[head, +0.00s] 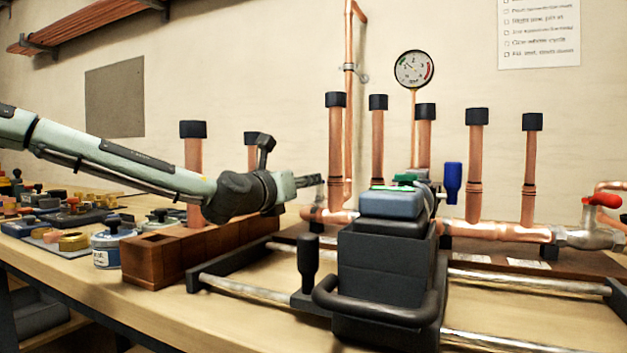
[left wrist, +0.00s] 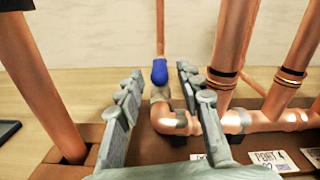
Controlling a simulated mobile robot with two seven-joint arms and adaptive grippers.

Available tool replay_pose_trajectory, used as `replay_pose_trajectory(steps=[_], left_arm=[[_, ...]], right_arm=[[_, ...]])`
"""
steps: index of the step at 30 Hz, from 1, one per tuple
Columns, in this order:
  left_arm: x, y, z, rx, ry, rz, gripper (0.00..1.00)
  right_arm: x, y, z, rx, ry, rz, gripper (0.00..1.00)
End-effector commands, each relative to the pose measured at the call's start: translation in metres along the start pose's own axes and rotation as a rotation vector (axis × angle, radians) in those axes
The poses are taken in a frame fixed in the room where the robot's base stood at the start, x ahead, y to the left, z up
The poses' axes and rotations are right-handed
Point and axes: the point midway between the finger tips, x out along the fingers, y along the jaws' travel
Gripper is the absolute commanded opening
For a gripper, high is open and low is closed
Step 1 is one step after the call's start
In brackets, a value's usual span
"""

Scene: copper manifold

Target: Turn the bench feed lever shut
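In the left wrist view a blue lever grip (left wrist: 160,72) stands at a copper pipe elbow, framed between my fingers. My left gripper (left wrist: 152,95) is open, with its two grey fingers apart; I see no contact with the grip. In the head view my left gripper (head: 312,181) reaches in from the left, close to the left end of the copper manifold (head: 335,215). A blue handle (head: 453,182) shows behind the black machine; I cannot tell whether it is the same grip. A red lever (head: 603,200) sits on a valve at the far right. My right gripper is not in view.
A black machine (head: 385,265) with a front handle stands on metal rails (head: 255,291). Capped copper pipes (head: 476,150) rise along the manifold. A wooden block (head: 150,262) lies below my left arm. A gauge (head: 414,69) stands at the back; fittings crowd the bench's left.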

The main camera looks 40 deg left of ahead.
Motion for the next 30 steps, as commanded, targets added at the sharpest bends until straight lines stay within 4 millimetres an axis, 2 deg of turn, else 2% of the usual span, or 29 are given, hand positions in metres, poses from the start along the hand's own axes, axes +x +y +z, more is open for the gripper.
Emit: replay_pose_trajectory(steps=[3,9,20,28,30], left_arm=[[0.02,0.001,-0.002,0.0,0.003,0.001,0.37],[0.04,0.0,-0.001,0.002,0.001,0.0,0.37],[0.045,0.0,0.0,0.0,0.0,-0.001,0.37],[0.044,0.0,0.0,0.0,0.0,-0.001,0.03],[0.044,0.0,0.0,0.0,0.0,-0.001,0.0]], right_arm=[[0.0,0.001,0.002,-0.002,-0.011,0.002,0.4],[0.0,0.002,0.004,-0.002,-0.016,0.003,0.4],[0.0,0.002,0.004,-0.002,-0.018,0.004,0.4],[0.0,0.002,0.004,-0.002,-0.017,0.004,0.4],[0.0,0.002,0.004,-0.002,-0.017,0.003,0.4]])
